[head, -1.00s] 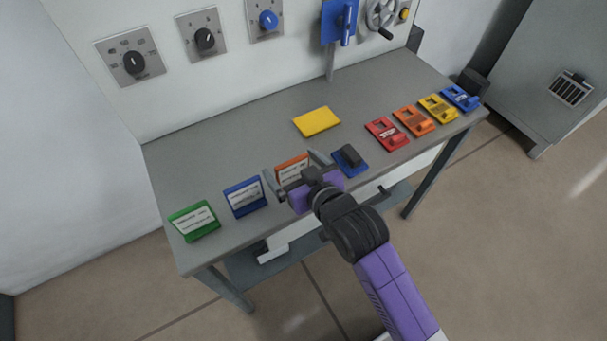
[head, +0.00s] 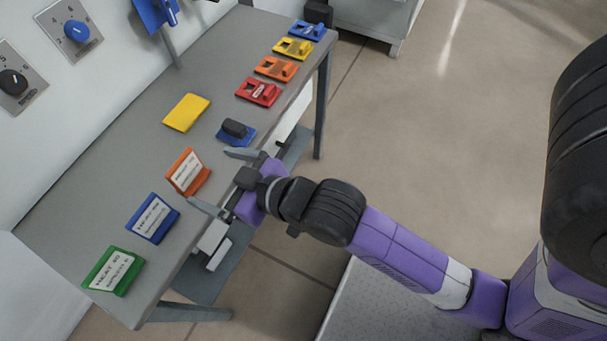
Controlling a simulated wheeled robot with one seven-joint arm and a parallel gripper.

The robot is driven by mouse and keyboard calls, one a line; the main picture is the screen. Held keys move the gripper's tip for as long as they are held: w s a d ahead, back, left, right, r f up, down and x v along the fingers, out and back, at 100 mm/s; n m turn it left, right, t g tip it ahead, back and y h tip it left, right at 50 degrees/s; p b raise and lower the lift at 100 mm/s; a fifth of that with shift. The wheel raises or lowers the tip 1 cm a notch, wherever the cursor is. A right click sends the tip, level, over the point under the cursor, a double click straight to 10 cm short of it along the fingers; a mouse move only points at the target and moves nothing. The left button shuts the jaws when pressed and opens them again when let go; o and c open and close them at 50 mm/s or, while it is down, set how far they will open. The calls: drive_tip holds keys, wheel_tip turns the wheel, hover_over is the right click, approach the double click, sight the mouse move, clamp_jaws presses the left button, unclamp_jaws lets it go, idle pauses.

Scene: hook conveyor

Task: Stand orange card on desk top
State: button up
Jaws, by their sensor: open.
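The orange card (head: 188,173) stands tilted back on the grey desk top (head: 150,110), near its front edge, with its white label showing. It is in line with a blue card (head: 153,218) and a green card (head: 114,270), which stand the same way. My gripper (head: 222,180) is open and empty at the desk's front edge. Its two fingers are spread toward the orange card, one to each side, with a gap between them and the card.
A yellow card (head: 186,112) lies flat on the desk. A blue block with a black top (head: 236,132) sits close beside my gripper. Red (head: 259,91), orange (head: 276,68), yellow (head: 293,48) and blue (head: 307,29) holders line the far end. Wall knobs (head: 76,31) are at upper left.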

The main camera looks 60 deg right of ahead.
drive_tip(key=s+r+t, duration=0.1)
drive_tip(key=s, duration=2.2)
drive_tip(key=shift+s+d+r, duration=0.25)
drive_tip(key=shift+d+r, duration=0.05)
drive_tip(key=shift+r, duration=0.1)
